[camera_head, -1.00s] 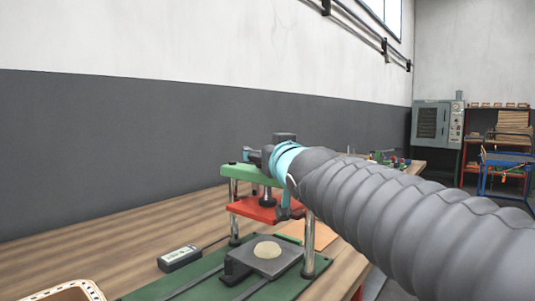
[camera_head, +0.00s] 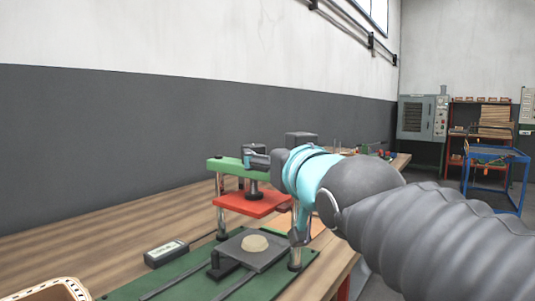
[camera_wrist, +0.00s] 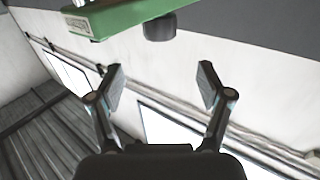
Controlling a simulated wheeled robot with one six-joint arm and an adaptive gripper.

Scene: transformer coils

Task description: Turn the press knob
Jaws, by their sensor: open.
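The press stands on the bench in the head view, with a green top beam (camera_head: 228,163), a red plate (camera_head: 252,204) and chrome posts. A dark knob-like cylinder (camera_wrist: 160,27) sticks out of the green beam in the wrist view; I take it for the press knob. My gripper (camera_wrist: 162,75) is open and empty, with its two fingers spread below the knob in the wrist picture and apart from it. In the head view my wrist covers the right side of the press, and I cannot make out the fingertips clearly there.
A dark block with a pale round disc (camera_head: 255,243) sits on the green base (camera_head: 135,290). A small grey meter (camera_head: 166,253) lies to the left, and a tan basket (camera_head: 50,291) is at the lower left. An oven (camera_head: 422,117) and shelves stand far right.

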